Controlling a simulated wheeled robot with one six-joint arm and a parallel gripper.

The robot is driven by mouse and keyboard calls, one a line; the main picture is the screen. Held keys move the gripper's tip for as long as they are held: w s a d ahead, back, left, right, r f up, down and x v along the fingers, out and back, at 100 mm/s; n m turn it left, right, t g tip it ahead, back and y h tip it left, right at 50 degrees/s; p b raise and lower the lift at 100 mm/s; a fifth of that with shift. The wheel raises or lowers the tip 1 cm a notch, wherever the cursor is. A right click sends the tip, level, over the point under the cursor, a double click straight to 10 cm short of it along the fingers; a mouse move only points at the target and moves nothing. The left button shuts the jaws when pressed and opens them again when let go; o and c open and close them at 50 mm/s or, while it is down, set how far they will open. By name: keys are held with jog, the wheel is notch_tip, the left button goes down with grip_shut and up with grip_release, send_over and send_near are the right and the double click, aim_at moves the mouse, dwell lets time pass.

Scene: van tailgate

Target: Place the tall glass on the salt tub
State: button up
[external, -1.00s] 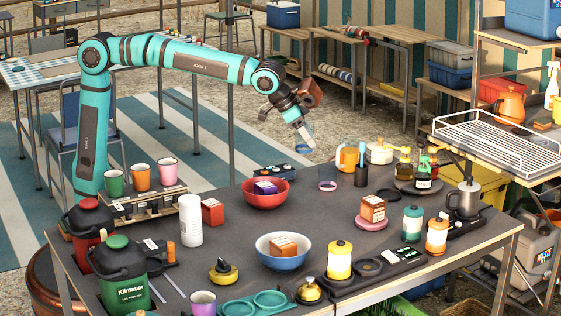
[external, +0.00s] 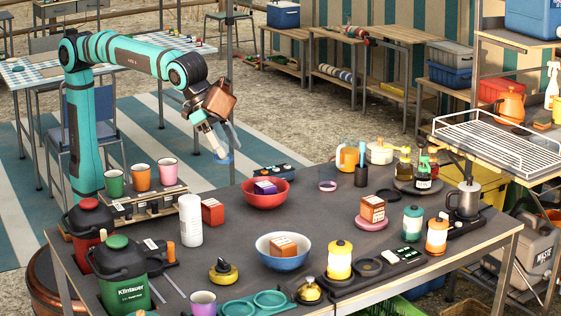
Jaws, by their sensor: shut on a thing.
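My gripper (external: 219,148) is shut on a clear glass-like thing with a blue end (external: 223,160), which I take to be the tall glass. The fingers and its clear wall hide much of its shape. It is held in the air near the table's back left edge. A white cylinder (external: 190,222) with small print stands upright on the table below and left of my gripper. It looks like the salt tub, but its label is too small to read. The glass and the white cylinder are apart.
A red box (external: 213,211) stands right beside the white cylinder. A rack with cups (external: 142,205) is to its left, and a red bowl (external: 265,198) is to the right. Dark green and red jugs (external: 122,280) stand at the front left.

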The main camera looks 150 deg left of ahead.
jog(key=d+r+m+h, duration=0.1)
jog(key=d+r+m, duration=0.1)
jog(key=d, duration=0.8)
send_over(192, 199)
jog(key=shift+t, duration=0.3)
jog(key=shift+f, duration=4.9)
jog(key=o, duration=1)
jog(key=shift+f, duration=0.1)
jog(key=shift+c, duration=0.2)
jog(key=v, duration=1.2)
jog(key=shift+w, duration=0.1)
